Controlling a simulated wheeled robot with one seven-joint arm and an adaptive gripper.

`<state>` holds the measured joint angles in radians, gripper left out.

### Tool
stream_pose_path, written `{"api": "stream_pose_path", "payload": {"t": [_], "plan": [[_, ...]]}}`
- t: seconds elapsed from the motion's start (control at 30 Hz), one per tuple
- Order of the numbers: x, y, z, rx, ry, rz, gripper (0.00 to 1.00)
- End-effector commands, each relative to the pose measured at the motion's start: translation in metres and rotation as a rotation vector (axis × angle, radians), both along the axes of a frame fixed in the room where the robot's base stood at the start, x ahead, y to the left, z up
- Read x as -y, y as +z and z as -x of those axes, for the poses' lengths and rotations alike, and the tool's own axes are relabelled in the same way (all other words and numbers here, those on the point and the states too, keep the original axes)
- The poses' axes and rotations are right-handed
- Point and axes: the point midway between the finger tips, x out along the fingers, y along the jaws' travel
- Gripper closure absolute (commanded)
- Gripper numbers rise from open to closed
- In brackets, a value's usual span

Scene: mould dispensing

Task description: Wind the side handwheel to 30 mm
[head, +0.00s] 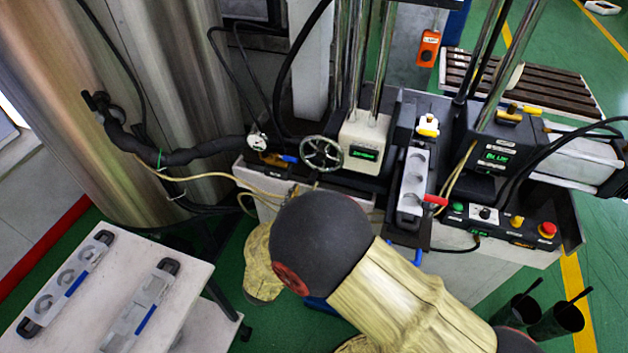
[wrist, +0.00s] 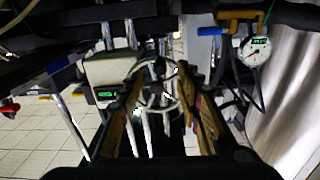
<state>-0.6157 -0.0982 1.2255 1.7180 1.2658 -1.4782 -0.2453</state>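The side handwheel (head: 321,153) is a spoked metal wheel on the left side of a pale housing (head: 362,142). A small green display (head: 365,154) is on that housing's front, its digits too small to read. In the wrist view the handwheel (wrist: 157,84) appears near the middle, between the fingertips of my gripper (wrist: 161,82). My gripper is open with its two fingers spread and nothing held. The wheel looks close to the fingertips, but I cannot tell if they touch it. In the head view my gripper is hidden by my arm.
A control box (head: 508,226) with a red button stands at the right. A grey mould (head: 412,182) lies beside the housing. Black hoses and a large steel tank (head: 150,90) are at the left. A pale table (head: 190,310) holds more moulds. A round gauge (wrist: 256,51) hangs at upper right.

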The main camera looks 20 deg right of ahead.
Motion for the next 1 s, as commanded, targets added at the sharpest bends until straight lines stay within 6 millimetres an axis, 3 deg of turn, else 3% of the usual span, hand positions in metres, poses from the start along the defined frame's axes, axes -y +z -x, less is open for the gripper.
{"api": "stream_pose_path", "payload": {"t": [0.6, 1.0], "plan": [[0.043, 0.0, -0.058, 0.008, 0.0, -0.007, 0.65], [0.045, 0.001, -0.063, 0.006, 0.003, -0.007, 0.67]]}}
